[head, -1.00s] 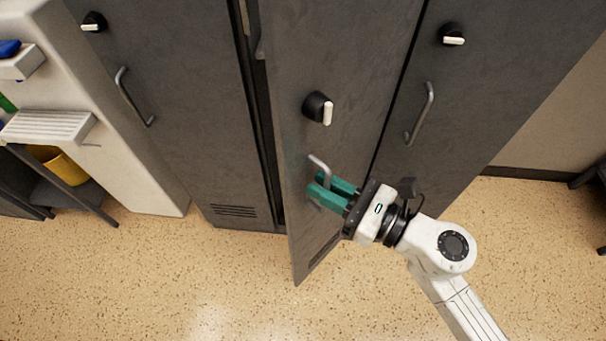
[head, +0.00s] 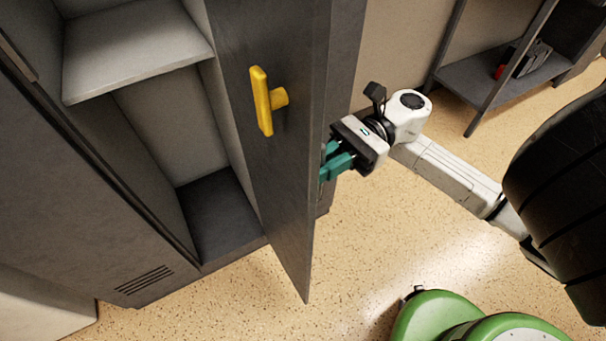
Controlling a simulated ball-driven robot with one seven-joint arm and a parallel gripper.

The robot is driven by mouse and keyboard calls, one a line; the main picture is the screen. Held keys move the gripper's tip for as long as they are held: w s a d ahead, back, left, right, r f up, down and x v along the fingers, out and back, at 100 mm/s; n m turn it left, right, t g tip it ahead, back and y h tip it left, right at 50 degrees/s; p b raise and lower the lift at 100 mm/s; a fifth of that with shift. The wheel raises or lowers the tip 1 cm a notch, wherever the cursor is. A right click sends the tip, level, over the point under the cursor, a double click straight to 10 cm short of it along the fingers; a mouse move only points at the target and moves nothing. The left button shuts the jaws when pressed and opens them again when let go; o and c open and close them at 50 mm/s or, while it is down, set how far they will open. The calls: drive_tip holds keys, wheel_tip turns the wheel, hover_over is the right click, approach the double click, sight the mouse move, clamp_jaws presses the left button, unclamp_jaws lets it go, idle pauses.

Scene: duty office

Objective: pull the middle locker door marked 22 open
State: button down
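The middle locker door (head: 283,185) stands swung wide open, and I see its inner face and its free edge. A yellow T-shaped piece (head: 262,101) sits on that inner face. The locker interior (head: 217,205) shows to the left of the door, with a shelf (head: 135,48) high up and an empty dark floor. My gripper (head: 328,163) is on the outer side of the door, its teal fingers close to the door's edge. The fingertips and the outer handle are hidden behind the door, so I cannot tell whether they grip it. The number mark is not visible.
The left locker (head: 75,200) with its vent slots is shut. A dark shelf rack (head: 495,75) with small items stands at the back right. The speckled floor (head: 240,310) in front of the door is clear.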

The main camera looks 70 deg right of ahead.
drive_tip(key=shift+s+d, duration=0.15)
drive_tip(key=shift+d, duration=0.15)
drive_tip(key=c, duration=1.3)
unclamp_jaws()
drive_tip(key=b+v, duration=0.1)
drive_tip(key=v, duration=0.9)
drive_tip(key=shift+s+d, duration=0.2)
drive_tip(key=shift+d, duration=0.15)
